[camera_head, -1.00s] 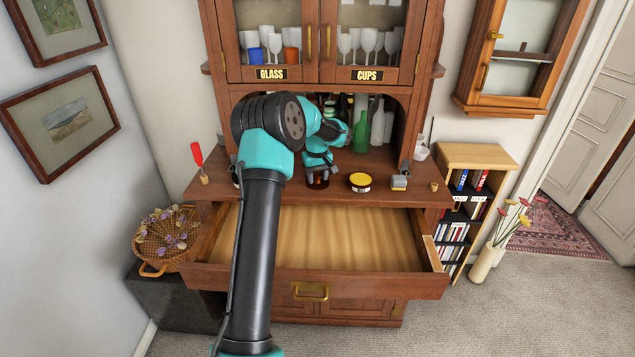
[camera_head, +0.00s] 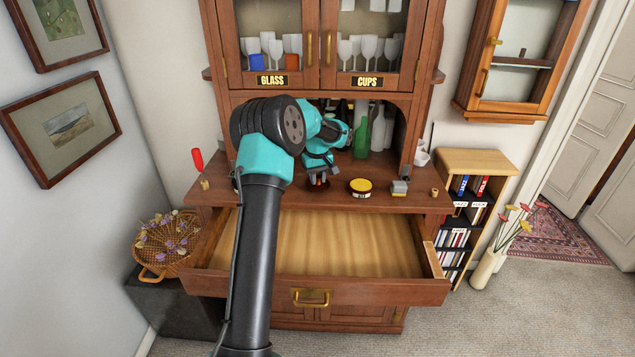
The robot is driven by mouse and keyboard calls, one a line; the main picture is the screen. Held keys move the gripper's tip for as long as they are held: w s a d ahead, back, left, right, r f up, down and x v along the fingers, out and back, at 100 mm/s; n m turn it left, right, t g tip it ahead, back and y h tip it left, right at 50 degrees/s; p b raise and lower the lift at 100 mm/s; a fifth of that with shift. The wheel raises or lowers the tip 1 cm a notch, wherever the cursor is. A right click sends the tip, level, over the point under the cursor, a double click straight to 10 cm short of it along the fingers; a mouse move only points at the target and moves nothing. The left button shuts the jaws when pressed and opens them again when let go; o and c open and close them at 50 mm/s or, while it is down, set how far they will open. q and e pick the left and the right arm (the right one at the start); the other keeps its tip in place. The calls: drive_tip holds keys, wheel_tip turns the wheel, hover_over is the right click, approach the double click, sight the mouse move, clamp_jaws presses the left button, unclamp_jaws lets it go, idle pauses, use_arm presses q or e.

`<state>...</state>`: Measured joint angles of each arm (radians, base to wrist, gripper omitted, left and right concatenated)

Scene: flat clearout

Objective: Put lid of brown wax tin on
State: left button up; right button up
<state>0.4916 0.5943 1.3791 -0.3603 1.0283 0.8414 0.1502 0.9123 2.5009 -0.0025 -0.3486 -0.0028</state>
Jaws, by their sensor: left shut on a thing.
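My left gripper (camera_head: 318,181) is just above the counter of the cabinet, left of a round tin with a yellow top (camera_head: 361,185). It is shut on a small dark reddish-brown thing, mostly covered by the fingers. I cannot tell whether this is the brown wax tin or its lid, or whether it touches the counter. No separate brown tin or loose lid shows clearly. My left arm hides part of the counter's left side. My right gripper is not in view.
A grey block (camera_head: 399,187) and a small cork-like piece (camera_head: 434,192) stand to the right on the counter (camera_head: 385,203). Bottles, including a green one (camera_head: 361,138), stand behind. An open, empty drawer (camera_head: 340,244) juts out below. A red-handled tool (camera_head: 198,160) stands at left.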

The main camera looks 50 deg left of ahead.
use_arm(q)
drive_tip(key=shift+s+d+r, duration=0.2)
drive_tip(key=shift+r, duration=0.3)
drive_tip(key=shift+s+d+r, duration=0.15)
drive_tip(key=shift+r, duration=0.3)
drive_tip(key=s+d+r, duration=0.1)
drive_tip(key=s+d, duration=0.9)
drive_tip(key=d, duration=0.1)
drive_tip(key=shift+d+r, duration=0.15)
drive_tip(key=shift+d, duration=0.05)
drive_tip(key=shift+w, duration=0.1)
